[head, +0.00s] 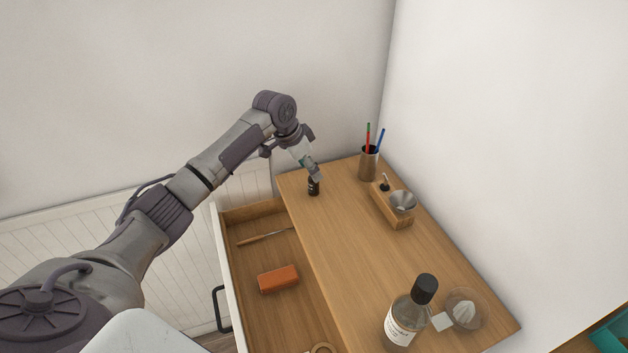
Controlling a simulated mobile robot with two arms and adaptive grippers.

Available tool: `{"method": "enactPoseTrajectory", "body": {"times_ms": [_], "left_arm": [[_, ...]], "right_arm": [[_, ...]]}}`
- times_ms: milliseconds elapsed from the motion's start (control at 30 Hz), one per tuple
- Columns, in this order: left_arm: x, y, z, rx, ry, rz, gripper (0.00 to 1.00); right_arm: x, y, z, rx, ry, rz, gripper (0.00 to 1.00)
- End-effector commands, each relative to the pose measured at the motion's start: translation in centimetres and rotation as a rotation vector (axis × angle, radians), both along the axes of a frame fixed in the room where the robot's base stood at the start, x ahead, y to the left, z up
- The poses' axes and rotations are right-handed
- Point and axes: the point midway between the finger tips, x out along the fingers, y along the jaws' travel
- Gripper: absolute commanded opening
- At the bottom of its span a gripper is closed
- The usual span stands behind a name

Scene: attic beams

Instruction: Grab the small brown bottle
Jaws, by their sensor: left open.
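The small brown bottle (314,188) is a small dark bottle standing upright near the far left edge of the wooden dresser top (345,240). My left gripper (315,175) comes in from the upper left with its fingers pointing down at the bottle. It is open, with its fingertips right at the bottle's upper part. The fingers hide the top of the bottle. I cannot tell whether they touch it. My right gripper is not in view.
A pen cup (368,164) and a wooden block with a metal funnel (403,202) stand to the right. A large labelled bottle (408,318) and a glass juicer (465,309) are nearer. An open drawer (258,210) holds an orange block (278,279). The middle of the top is clear.

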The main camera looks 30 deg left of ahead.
Motion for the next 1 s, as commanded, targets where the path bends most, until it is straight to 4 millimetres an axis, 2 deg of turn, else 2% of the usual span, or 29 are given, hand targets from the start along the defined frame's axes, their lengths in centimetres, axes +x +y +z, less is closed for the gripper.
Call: {"method": "enactPoseTrajectory", "body": {"times_ms": [233, 400, 667, 1000], "left_arm": [[0.1, -0.7, -2.8, -0.001, 0.006, -0.001, 0.62], [0.7, -1.1, -4.8, 0.0, 0.002, 0.0, 0.62], [0.9, -1.1, -5.2, 0.001, -0.001, -0.001, 0.62], [0.9, -1.1, -5.1, 0.0, 0.0, 0.0, 0.07]], "right_arm": [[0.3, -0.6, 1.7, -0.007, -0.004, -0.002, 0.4], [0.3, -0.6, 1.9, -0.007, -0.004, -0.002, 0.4], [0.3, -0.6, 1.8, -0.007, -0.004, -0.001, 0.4], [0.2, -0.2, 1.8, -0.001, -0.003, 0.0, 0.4]]}}
